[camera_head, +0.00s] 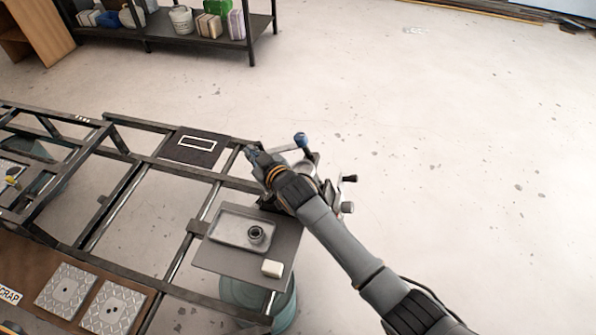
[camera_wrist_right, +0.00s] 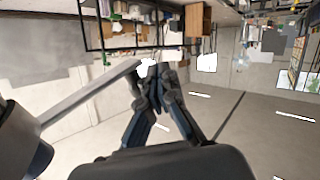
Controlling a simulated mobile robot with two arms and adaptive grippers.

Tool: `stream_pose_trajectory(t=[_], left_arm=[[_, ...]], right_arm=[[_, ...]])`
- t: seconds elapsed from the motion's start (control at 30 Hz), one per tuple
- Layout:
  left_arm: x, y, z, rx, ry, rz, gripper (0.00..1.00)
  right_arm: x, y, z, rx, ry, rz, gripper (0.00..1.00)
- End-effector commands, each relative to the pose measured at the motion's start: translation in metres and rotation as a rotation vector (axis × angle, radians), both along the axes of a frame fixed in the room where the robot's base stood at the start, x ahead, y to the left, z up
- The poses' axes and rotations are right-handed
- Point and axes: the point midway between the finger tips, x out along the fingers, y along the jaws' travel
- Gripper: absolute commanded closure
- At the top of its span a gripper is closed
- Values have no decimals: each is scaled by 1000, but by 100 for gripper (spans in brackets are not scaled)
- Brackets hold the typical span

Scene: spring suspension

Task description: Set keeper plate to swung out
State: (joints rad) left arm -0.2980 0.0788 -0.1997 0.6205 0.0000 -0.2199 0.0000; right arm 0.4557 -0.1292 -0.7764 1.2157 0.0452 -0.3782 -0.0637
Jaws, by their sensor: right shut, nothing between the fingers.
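My right gripper (camera_head: 252,153) is shut and empty at the frame's right end, beside a metal mechanism with a blue knob (camera_head: 300,139) and dark-tipped handles (camera_head: 348,179). My arm covers much of this mechanism. In the right wrist view the closed fingers (camera_wrist_right: 154,74) have a pale flat bar (camera_wrist_right: 92,96) close beside them on the left; I cannot tell whether they touch. The bar may be the keeper plate, but its identity and swing position are not clear. My left gripper is not in view.
A grey shelf (camera_head: 211,258) holds a metal tray (camera_head: 225,229) with a dark ring (camera_head: 256,234) and a white block (camera_head: 272,268). Dark frame rails run left. A brown board (camera_head: 25,268) carries two tread plates. Floor right of the mechanism is clear.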

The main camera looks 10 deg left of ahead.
Motion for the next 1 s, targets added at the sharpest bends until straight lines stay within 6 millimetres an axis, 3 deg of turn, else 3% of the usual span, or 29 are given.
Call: stream_pose_trajectory(t=[0.3,1.0], left_arm=[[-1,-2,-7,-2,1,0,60],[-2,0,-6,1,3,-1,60]], right_arm=[[11,1,-1,1,-1,0,100],[11,1,-1,0,0,0,100]])
